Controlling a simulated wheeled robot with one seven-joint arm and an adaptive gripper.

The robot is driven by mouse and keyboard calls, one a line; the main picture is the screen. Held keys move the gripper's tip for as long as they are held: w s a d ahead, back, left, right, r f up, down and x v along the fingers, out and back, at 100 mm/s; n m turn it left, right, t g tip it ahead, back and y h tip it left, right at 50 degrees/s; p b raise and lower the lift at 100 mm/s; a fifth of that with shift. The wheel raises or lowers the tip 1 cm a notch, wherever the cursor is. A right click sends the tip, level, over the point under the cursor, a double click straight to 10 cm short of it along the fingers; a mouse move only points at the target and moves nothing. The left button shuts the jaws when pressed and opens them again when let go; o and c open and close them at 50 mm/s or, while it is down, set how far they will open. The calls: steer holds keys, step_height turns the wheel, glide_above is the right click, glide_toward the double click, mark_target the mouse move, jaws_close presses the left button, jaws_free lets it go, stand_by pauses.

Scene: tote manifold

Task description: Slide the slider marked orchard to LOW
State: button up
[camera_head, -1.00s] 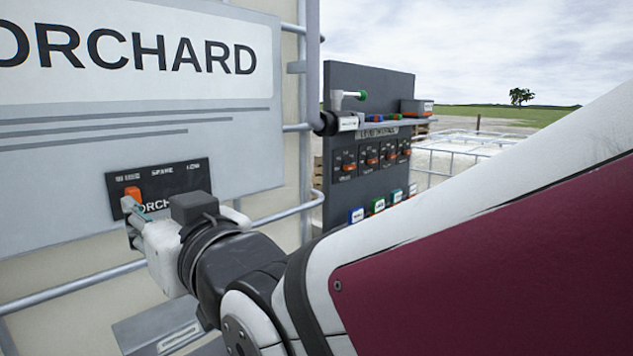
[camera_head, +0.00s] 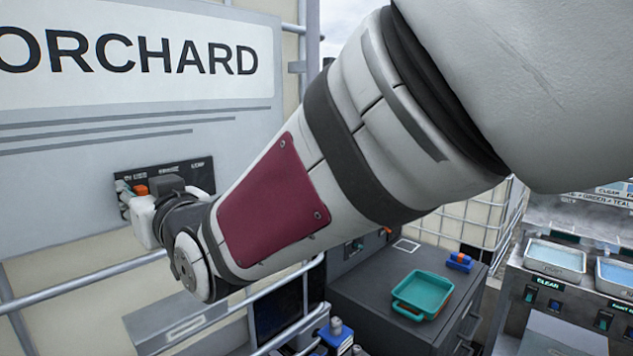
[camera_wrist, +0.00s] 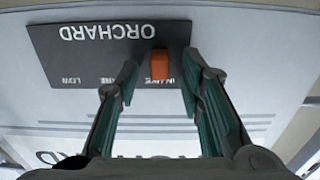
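The orchard slider is an orange knob (camera_head: 141,190) on a dark panel (camera_head: 201,176) below the big ORCHARD sign. It sits near the panel's left end, away from the LOW label at the right end. In the wrist view the panel (camera_wrist: 75,50) appears upside down, with LOW at its left, and the orange knob (camera_wrist: 160,65) stands near its right end. My gripper (camera_wrist: 159,70) is open, one teal-lined finger on each side of the knob with a gap on both sides. In the head view my gripper (camera_head: 128,198) is at the panel's left end, and my wrist hides its lower part.
A horizontal rail (camera_head: 80,285) runs below the panel. A dark cabinet (camera_head: 375,290) with a teal tray (camera_head: 421,293) stands lower right, and basins (camera_head: 555,258) stand at far right. My arm covers the middle of the head view.

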mark_target(202, 175)
jaws_close()
steer(key=w+d+b, duration=0.2)
steer(key=b, duration=0.1)
steer(key=w+d+b, duration=0.2)
steer(key=w+b, duration=0.1)
steer(key=w+d+b, duration=0.2)
steer(key=w+b, duration=0.1)
steer(key=shift+d+f+b, duration=0.1)
steer(key=shift+d+b, duration=0.05)
steer(key=shift+b, duration=0.15)
steer(key=shift+w+d, duration=0.2)
steer(key=shift+d, duration=0.05)
jaws_free()
steer(key=shift+w+d, duration=0.1)
steer(key=v, duration=1.2)
